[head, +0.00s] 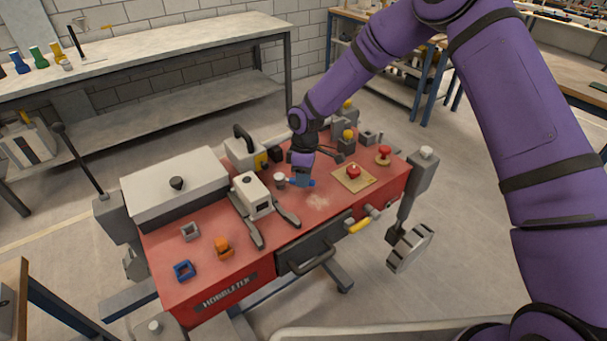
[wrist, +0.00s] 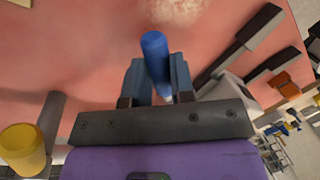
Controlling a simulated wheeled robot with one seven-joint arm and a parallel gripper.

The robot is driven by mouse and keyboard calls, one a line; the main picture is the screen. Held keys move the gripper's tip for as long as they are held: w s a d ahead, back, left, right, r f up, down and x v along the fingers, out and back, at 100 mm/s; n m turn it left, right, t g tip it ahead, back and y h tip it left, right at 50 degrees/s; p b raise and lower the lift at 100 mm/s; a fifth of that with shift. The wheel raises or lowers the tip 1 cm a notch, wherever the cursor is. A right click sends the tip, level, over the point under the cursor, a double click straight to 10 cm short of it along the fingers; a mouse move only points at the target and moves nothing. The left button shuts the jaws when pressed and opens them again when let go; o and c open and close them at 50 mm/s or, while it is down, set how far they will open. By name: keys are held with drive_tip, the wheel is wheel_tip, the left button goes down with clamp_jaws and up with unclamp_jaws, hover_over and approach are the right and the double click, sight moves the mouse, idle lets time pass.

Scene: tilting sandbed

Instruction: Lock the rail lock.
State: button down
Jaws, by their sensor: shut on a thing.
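My gripper (wrist: 157,76) is shut on a blue rounded handle (wrist: 154,46). The handle sits between the two blue-grey fingers, and its rounded end sticks out past them. No label marks a rail lock.
The red bench (head: 205,281) carries a grey vise-like block (head: 252,195) left of my gripper and a red button on a wooden plate (head: 352,172) to its right. A pale-lidded box (head: 172,180) stands at the left. A yellow handle (head: 359,226) sticks out at the front edge.

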drive_tip(key=s+m, duration=0.1)
drive_tip(key=m, duration=0.1)
drive_tip(key=s+a+m, duration=0.1)
drive_tip(key=m, duration=0.1)
drive_tip(key=shift+s+m+y, duration=0.3)
drive_tip(key=shift+y, duration=0.1)
drive_tip(key=shift+s+a+m+t+y, duration=0.2)
drive_tip(key=shift+s+a+m, duration=0.3)
drive_tip(key=shift+m, duration=0.55)
drive_tip(key=shift+s+a+m+t+y, duration=0.1)
drive_tip(key=shift+s+a+m+t, duration=0.3)
drive_tip(key=shift+m, duration=0.65)
drive_tip(key=c, duration=1)
unclamp_jaws()
drive_tip(key=shift+o, duration=0.2)
wheel_tip(320, 180, up, 11)
drive_tip(key=w+d, duration=0.1)
drive_tip(key=shift+d+f, duration=0.15)
drive_tip(key=shift+d, duration=0.2)
